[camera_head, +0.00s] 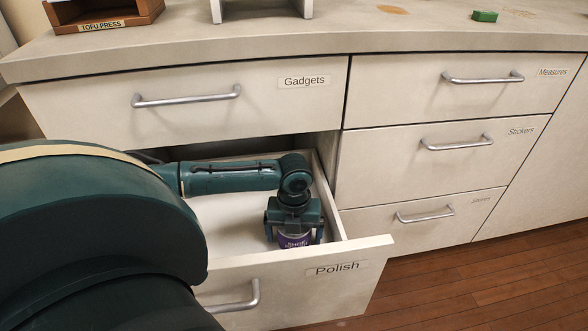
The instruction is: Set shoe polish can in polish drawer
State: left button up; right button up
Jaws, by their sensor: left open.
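The polish drawer (360,252), labelled "Polish", is pulled open below the Gadgets drawer. The shoe polish can (292,241), with a purple label, is inside the drawer area near its front right corner. My left gripper (294,236) points down over the can with its fingers on either side of it. The gripper is open. The can's top is hidden by the gripper, and I cannot tell whether the can touches the drawer floor. My right gripper is not in view.
The Gadgets drawer (200,95) above is closed, as are the Stickers (440,160) and Measures (460,85) drawers at right. A Tofu Press box (103,14) and a green block (485,16) sit on the countertop (300,41). The drawer's left interior looks clear.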

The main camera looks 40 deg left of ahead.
pick_arm(q)
jog(key=shift+r, duration=0.1)
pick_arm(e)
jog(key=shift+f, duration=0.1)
pick_arm(q)
jog(key=shift+r, duration=0.4)
notch_tip(320, 180, up, 4)
jog(key=shift+f+p, duration=0.1)
jog(key=shift+p, duration=1.1)
notch_tip(320, 180, up, 3)
jog(key=shift+f+p, duration=0.2)
jog(key=shift+p, duration=0.3)
jog(key=shift+r, duration=0.25)
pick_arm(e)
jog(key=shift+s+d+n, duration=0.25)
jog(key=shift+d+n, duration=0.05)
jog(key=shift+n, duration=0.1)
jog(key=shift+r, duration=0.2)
